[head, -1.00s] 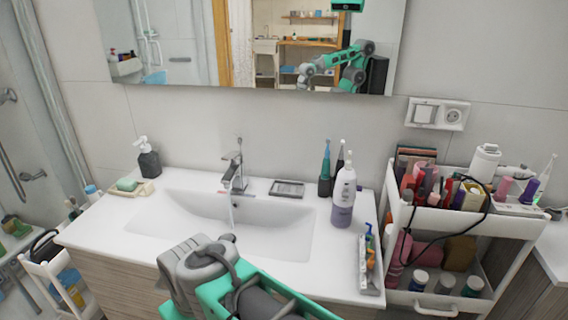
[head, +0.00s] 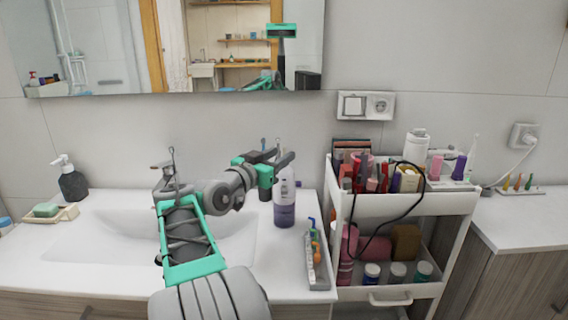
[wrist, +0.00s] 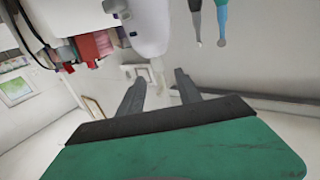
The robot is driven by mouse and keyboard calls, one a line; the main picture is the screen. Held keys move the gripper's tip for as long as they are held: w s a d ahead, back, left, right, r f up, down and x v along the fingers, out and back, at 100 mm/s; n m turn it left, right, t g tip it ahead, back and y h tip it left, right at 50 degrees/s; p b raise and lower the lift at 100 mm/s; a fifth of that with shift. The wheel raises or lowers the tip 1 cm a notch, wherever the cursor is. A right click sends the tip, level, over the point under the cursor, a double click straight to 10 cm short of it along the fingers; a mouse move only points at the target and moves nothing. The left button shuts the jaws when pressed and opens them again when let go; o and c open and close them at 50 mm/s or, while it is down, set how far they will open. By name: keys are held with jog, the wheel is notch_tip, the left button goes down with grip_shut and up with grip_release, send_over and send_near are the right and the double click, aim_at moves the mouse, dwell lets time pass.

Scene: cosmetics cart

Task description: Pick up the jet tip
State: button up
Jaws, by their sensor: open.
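The slim pale jet tip (wrist: 158,67) projects from the end of a white, purple-based oral irrigator (head: 284,205). In the wrist view, the scene is upside down and the tip points down toward the gap between my fingers. My gripper (head: 286,154) is open and empty, at the height of the irrigator's top. Its fingers also show in the wrist view (wrist: 159,82), either side of the tip's line. In the head view my gripper hides the tip and the irrigator's upper part. Contact with the tip cannot be told.
Two toothbrushes (wrist: 208,22) hang beside the irrigator in the inverted wrist view. A white cart (head: 400,205) full of cosmetics stands right of the sink counter (head: 90,270). Small coloured pointed pieces (head: 518,183) stand on the far-right counter. The mirror and wall are behind.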

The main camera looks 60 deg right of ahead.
jog(key=d, duration=0.4)
jog(key=s+d+p, duration=0.1)
jog(key=shift+d+f, duration=0.25)
jog(key=shift+d, duration=0.15)
jog(key=shift+w, duration=0.1)
grip_shut()
